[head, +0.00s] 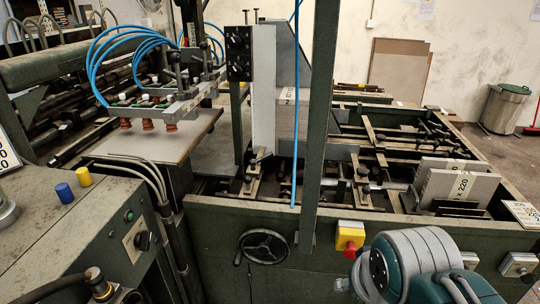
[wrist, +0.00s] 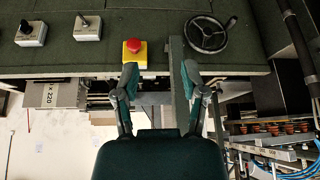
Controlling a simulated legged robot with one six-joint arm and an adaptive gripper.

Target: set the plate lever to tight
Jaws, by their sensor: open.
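Two small controls on pale plates are on the green machine front; I cannot tell by label which is the plate lever. One has a thin upright lever (wrist: 87,25); its plate is partly hidden by my arm in the head view (head: 470,260). The other has a dark knob (wrist: 30,32), also seen at the far right of the head view (head: 519,265). Their markings are too small to read. My gripper (wrist: 159,68) is open and empty, its fingers apart in front of the panel, to the right of both controls in the wrist view. My gripper is hidden in the head view.
A red stop button on a yellow box (head: 350,237) is close to my gripper, also in the wrist view (wrist: 133,52). A handwheel (head: 264,246) is farther along the panel. A green post (head: 318,130) rises from the front rail. Stacked greyboards (head: 455,187) stand behind the rail.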

